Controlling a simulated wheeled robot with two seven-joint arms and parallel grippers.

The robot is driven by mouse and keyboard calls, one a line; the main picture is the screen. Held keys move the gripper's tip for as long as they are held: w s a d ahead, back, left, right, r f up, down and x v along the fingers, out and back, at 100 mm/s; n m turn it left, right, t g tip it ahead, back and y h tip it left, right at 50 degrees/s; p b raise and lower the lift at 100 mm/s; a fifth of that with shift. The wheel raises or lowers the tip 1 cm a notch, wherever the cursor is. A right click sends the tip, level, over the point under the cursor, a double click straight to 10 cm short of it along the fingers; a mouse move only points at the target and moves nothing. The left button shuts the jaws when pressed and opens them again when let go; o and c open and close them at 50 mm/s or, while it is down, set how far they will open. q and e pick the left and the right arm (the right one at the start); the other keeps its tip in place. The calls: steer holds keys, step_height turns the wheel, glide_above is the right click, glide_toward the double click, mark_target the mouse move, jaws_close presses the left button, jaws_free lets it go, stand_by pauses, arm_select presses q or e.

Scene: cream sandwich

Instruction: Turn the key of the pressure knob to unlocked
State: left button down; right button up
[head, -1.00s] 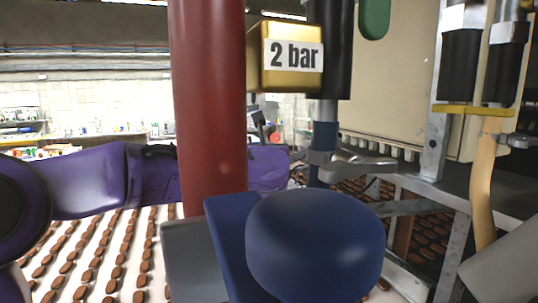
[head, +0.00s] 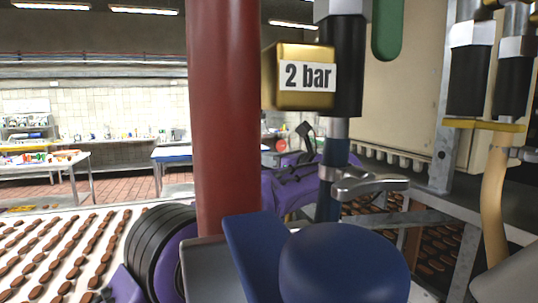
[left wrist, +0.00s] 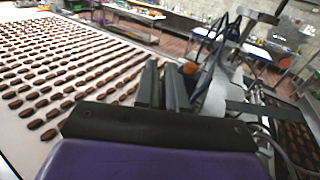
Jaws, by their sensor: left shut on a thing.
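A gold block marked "2 bar" (head: 300,75) hangs on a dark vertical pipe in the head view. A metal lever handle (head: 372,185) sits on the pipe below it, and a large dark blue rounded knob (head: 345,265) is at the bottom front. I cannot make out a key. My left arm reaches behind the red pipe, with purple and black parts showing between the pipes. My left gripper (left wrist: 164,88) shows in the left wrist view with its two dark fingers nearly together; what they hold I cannot make out. My right gripper is not in view.
The thick red pipe (head: 226,120) stands in front of my left arm. A conveyor (head: 135,215) with rows of brown biscuits lies at the left. Metal framing and a black pipe pair (head: 490,70) stand at the right. Tiled wall and tables are far behind.

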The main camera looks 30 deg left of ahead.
arm_select(q)
steer(key=shift+d+n+g+p, duration=0.1)
steer(key=shift+n+g+p, duration=0.35)
steer(key=shift+g, duration=0.25)
steer(key=shift+s+f+n+g, duration=0.1)
steer(key=shift+n+g, duration=0.15)
steer(key=shift+g, duration=0.15)
steer(key=c, duration=1.3)
jaws_free()
steer(key=shift+d, duration=0.1)
